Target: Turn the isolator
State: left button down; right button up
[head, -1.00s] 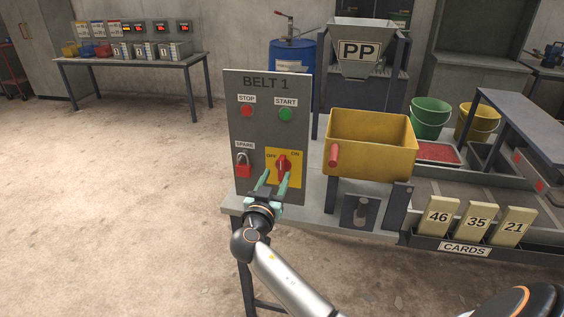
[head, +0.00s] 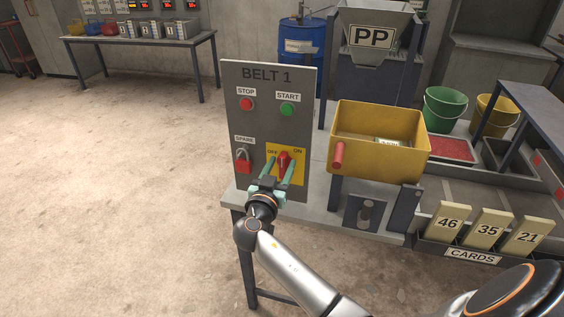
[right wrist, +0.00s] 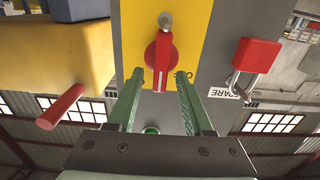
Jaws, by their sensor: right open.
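The isolator is a red rotary handle (head: 284,161) on a yellow plate marked OFF at left and ON at right, low on the grey BELT 1 panel (head: 240,123). Its handle stands roughly upright. My right gripper (head: 279,169) is open in front of it, with green fingers pointing at the plate. In the right wrist view, which is upside down, the handle (right wrist: 159,55) lies between the lines of the two fingers (right wrist: 160,74), one on each side. I cannot tell whether they touch it. My left gripper is not in view.
A red padlock (head: 243,162) hangs left of the isolator. STOP (head: 246,104) and START (head: 287,109) buttons sit above. A yellow bin (head: 375,160) with a red handle (head: 338,155) stands close to the panel's right. Open floor lies left.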

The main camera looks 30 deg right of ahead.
grip_shut()
dwell(0.5)
